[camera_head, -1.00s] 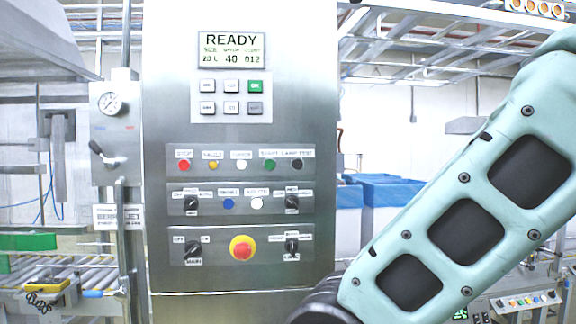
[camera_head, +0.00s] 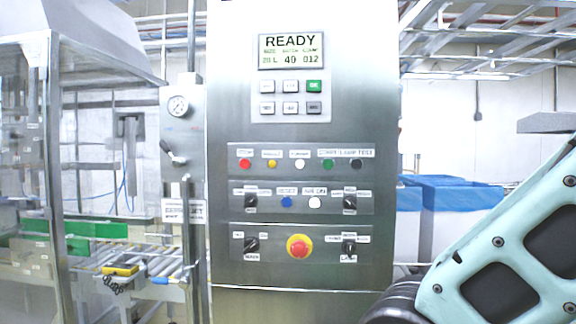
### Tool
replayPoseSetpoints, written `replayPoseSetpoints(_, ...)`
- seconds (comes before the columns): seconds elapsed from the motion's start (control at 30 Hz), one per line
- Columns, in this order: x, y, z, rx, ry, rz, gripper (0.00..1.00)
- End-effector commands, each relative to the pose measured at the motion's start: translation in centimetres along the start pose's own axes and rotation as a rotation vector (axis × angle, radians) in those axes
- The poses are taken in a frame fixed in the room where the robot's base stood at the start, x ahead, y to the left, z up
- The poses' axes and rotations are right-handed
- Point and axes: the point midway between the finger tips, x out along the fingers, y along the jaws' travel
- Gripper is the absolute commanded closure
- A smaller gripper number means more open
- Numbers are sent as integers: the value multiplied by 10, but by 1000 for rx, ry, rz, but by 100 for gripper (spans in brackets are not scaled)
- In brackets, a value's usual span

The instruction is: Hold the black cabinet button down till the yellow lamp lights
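The steel cabinet (camera_head: 228,120) stands upright at the centre of the head view. Its upper button row holds a red button, a small yellow lamp (camera_head: 272,164), a white one, a green one and the black button (camera_head: 356,164) at the right end, under a label that seems to read lamp test. The yellow lamp shows a dull amber and does not look brightly lit. My arm crosses the lower right, apart from the black button in the picture. My gripper is out of the frame, so its state is hidden.
A display (camera_head: 291,52) reads READY above a keypad. Lower rows hold rotary switches, a blue button (camera_head: 287,202) and a red emergency stop (camera_head: 299,246) on yellow. A gauge post (camera_head: 180,130) and a roller conveyor (camera_head: 150,262) are at left; blue-lined bins (camera_head: 450,195) are at right.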

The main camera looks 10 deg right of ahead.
Motion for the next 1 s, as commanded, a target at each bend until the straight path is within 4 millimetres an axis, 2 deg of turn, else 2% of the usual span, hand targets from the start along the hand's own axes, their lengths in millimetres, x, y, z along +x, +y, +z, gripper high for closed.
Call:
replayPoseSetpoints(0.2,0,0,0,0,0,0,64)
replayPoseSetpoints(0.33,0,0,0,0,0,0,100)
replayPoseSetpoints(1.0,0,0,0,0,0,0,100)
